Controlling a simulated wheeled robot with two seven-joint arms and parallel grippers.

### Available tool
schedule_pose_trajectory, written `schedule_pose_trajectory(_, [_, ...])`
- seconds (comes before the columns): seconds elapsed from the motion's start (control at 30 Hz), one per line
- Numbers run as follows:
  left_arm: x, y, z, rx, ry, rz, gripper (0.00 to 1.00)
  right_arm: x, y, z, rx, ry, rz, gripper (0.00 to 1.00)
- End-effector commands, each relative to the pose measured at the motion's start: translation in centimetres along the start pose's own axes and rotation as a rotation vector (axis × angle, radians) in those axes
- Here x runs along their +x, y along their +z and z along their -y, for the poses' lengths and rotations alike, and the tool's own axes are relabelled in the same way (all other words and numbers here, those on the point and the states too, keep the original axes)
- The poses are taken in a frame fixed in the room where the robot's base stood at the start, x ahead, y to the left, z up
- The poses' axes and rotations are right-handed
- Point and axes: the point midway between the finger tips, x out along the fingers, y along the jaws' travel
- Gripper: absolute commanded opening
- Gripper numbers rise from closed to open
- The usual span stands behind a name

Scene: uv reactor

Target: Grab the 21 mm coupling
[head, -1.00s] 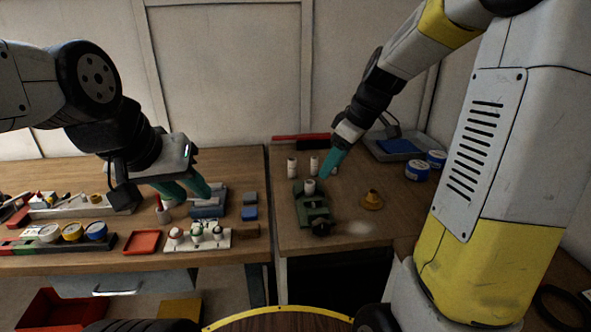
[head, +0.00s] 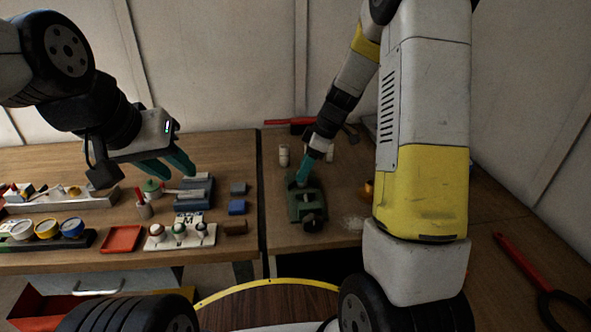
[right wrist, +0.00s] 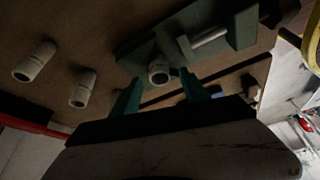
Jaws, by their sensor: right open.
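Three pale cylindrical couplings show. One coupling (right wrist: 158,72) sits in a green vise (head: 306,207), which also shows in the right wrist view (right wrist: 132,52). Another coupling stands on the bench behind the vise (head: 284,155), and a third stands farther right (head: 329,152). I cannot read which is 21 mm. My right gripper (head: 303,172) is open and empty over the vise. In the right wrist view its fingertips (right wrist: 160,88) lie to either side of the vise coupling, not visibly touching it. In the head view the fingers hide that coupling. My left gripper (head: 172,166) is open above the left bench.
The left bench holds a red tray (head: 122,238), a white holder with several capped items (head: 180,236), and blue and grey blocks (head: 237,207). A red-handled tool (head: 288,121) lies at the back of the right bench. My right arm hides part of that bench.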

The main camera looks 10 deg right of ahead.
Motion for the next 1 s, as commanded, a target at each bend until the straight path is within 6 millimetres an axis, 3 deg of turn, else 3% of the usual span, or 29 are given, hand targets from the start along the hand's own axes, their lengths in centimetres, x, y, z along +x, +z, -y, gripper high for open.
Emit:
schedule_pose_trajectory(0.3, [0.0, 0.0, 0.0, 0.0, 0.0, 0.0, 0.32, 0.8, 0.0, -0.1, 0.001, 0.002, 0.0, 0.53])
schedule_pose_trajectory(0.6, [0.0, 0.0, 0.0, 0.0, 0.0, 0.0, 0.32, 0.8, 0.0, -0.1, 0.001, 0.002, 0.0, 0.0])
schedule_pose_trajectory(0.87, [0.0, 0.0, 0.0, 0.0, 0.0, 0.0, 0.32, 0.7, 0.0, -0.1, 0.001, 0.003, 0.0, 0.0])
schedule_pose_trajectory(1.0, [0.0, 0.0, 0.0, 0.0, 0.0, 0.0, 0.32, -0.6, -0.6, -0.1, -0.001, 0.004, -0.002, 0.0])
